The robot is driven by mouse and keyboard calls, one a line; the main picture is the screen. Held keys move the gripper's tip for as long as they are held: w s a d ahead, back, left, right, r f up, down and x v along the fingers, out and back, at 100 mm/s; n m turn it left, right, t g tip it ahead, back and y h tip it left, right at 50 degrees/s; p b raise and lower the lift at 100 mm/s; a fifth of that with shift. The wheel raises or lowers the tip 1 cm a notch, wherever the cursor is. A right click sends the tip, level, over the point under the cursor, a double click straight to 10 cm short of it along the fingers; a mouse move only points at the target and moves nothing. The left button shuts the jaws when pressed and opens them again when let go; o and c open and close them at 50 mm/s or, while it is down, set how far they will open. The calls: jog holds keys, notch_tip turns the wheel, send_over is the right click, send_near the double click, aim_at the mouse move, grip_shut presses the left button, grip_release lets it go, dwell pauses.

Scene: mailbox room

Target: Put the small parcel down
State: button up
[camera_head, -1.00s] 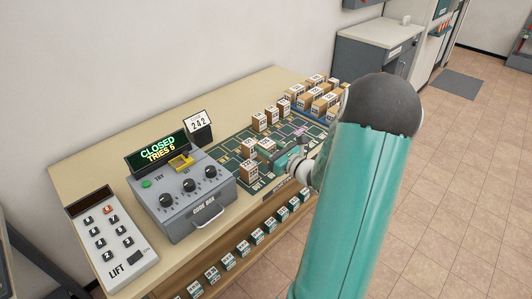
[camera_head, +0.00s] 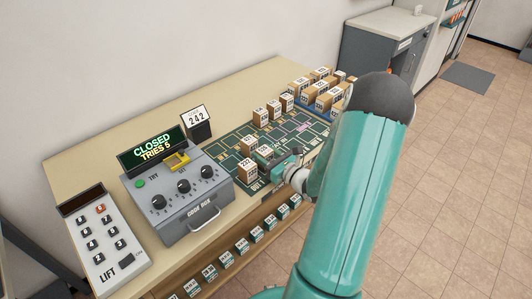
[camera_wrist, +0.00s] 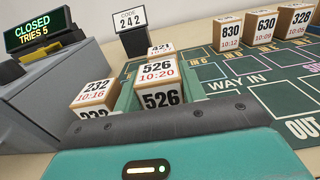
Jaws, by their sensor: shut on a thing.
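The small parcel is a tan box with a white label reading 526 and 10:20 (camera_wrist: 159,78). It is in the middle of the wrist view, directly beyond the gripper's dark edge. My gripper (camera_head: 269,157) is shut on it, with a teal finger showing at its left side in the wrist view. The parcel also shows in the head view (camera_head: 264,150), low over the dark green board (camera_head: 228,148). I cannot tell whether its base touches the board. Its lower part is hidden by my gripper.
Parcel 232 (camera_wrist: 95,93) stands close on the left, and parcel 421 (camera_wrist: 161,49) stands behind. Parcels 830 (camera_wrist: 227,34), 630 (camera_wrist: 263,25) and 328 (camera_wrist: 294,18) stand farther right. The grey code box (camera_head: 183,195) is left; bare green board lies right of parcel 526.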

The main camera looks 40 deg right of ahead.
jog(key=shift+s+f, duration=0.15)
jog(key=shift+f, duration=0.15)
jog(key=o, duration=1)
jog(key=shift+f, duration=0.1)
